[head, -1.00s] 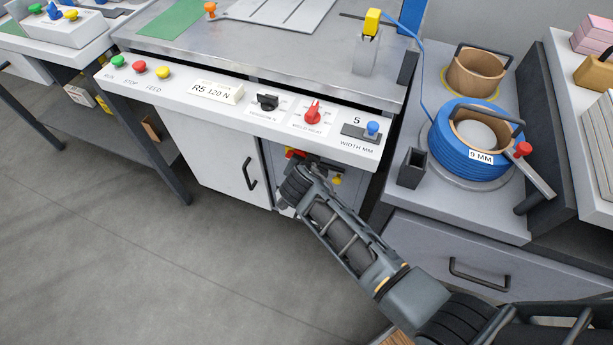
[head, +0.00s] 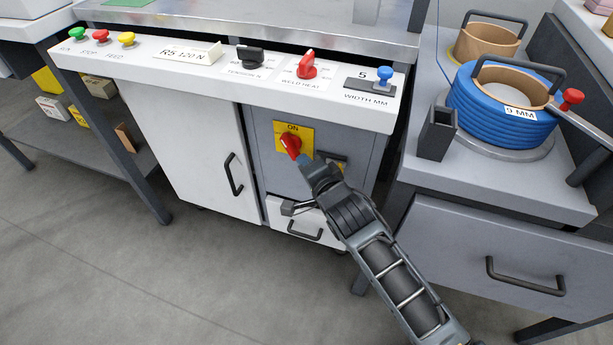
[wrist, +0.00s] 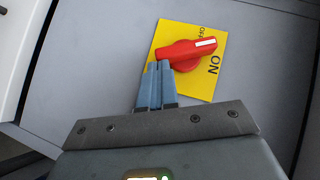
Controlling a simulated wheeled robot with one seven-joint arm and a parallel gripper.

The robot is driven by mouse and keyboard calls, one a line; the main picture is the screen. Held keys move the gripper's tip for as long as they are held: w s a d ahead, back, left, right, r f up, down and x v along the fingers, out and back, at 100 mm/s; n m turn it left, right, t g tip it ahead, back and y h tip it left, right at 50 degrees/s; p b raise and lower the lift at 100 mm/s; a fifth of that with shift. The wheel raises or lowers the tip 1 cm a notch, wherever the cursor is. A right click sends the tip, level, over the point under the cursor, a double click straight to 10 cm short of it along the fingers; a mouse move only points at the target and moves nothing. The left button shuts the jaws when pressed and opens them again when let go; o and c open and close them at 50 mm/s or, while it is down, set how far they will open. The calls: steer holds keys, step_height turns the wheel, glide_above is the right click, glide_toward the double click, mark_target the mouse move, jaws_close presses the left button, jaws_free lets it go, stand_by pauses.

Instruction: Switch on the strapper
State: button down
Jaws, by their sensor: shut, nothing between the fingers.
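The strapper's main switch is a red rotary knob (head: 291,145) on a yellow plate (head: 307,135), on the grey panel under the strapper's control shelf. In the wrist view the knob (wrist: 186,54) has a white mark at one end. That mark points between the printed OFF and ON. My gripper (head: 304,160) is just to the lower right of the knob in the head view. In the wrist view its blue-grey fingers (wrist: 158,66) are closed together, with tips at the knob's unmarked end. They look touching or nearly so.
Above is the control shelf with a black tension knob (head: 250,54), a red weld heat knob (head: 306,64) and a blue width knob (head: 383,75). A white cabinet door (head: 190,145) is left of the panel. A blue strap coil (head: 502,108) stands on the bench at right.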

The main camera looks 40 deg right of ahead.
steer(key=t+b, duration=0.1)
steer(key=b, duration=0.1)
steer(key=f+m+b, duration=0.1)
steer(key=b, duration=0.2)
steer(key=f+m+t+b, duration=0.1)
steer(key=b, duration=0.2)
steer(key=shift+w+a+t, duration=0.25)
steer(key=shift+w+t, duration=0.05)
steer(key=shift+w, duration=0.1)
steer(key=shift+a+b, duration=0.1)
steer(key=shift+b, duration=0.25)
